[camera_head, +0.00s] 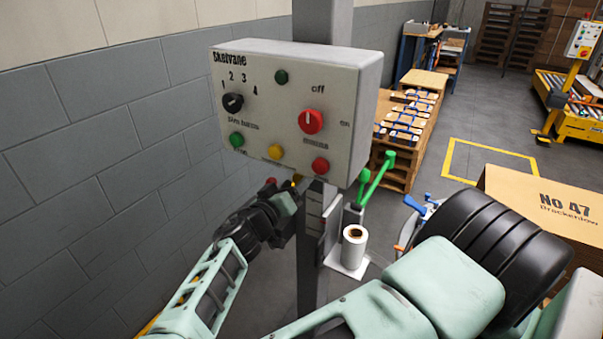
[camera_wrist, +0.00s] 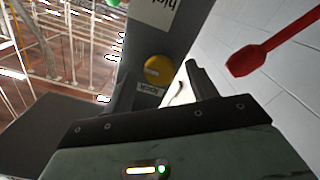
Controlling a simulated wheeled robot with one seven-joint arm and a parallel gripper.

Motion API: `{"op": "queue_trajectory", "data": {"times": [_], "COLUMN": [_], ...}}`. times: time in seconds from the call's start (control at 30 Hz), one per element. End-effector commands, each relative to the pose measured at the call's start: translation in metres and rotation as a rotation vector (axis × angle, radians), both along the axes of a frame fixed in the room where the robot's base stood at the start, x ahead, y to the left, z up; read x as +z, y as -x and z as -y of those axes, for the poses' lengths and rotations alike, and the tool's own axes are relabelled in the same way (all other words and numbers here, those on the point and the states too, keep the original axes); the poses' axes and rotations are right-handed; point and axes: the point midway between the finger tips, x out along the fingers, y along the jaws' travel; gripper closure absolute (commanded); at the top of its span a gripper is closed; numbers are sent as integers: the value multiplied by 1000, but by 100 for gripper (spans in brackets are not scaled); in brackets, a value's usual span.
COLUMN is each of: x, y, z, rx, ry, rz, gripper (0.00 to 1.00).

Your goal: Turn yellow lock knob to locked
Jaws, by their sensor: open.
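The yellow lock knob (camera_wrist: 157,70) is round and sits on a dark grey face, with a small label reading "lock" (camera_wrist: 150,90) beside it in the wrist view. My gripper (camera_wrist: 161,76) is open; its two fingers frame the knob left and right, with no clear contact. How far the fingertips are from the knob, and which way it is turned, I cannot tell. In the head view my gripper (camera_head: 292,192) is at the grey post (camera_head: 309,245) under the control box, and a small bit of yellow (camera_head: 297,179) shows beyond it.
The control box (camera_head: 285,105) hangs just above my gripper, with a black selector, a red knob and coloured buttons. A red lever (camera_wrist: 262,55) is right of the knob. Green handles (camera_head: 377,175) and a white roll (camera_head: 354,245) are right of the post. A block wall is left.

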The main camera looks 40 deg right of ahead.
Motion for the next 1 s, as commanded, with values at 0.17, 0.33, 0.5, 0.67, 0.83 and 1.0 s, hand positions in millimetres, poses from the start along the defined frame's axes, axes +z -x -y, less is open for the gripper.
{"op": "queue_trajectory", "data": {"times": [0.17,0.33,0.5,0.67,0.83,1.0], "x": [0,0,0,0,0,1], "y": [2,2,2,2,2,1], "z": [0,0,0,0,0,0], "rx": [2,1,1,1,1,2], "ry": [0,0,0,1,6,26], "rz": [0,0,0,-1,-16,-73], "gripper": [43,43,76,87,87,87]}}
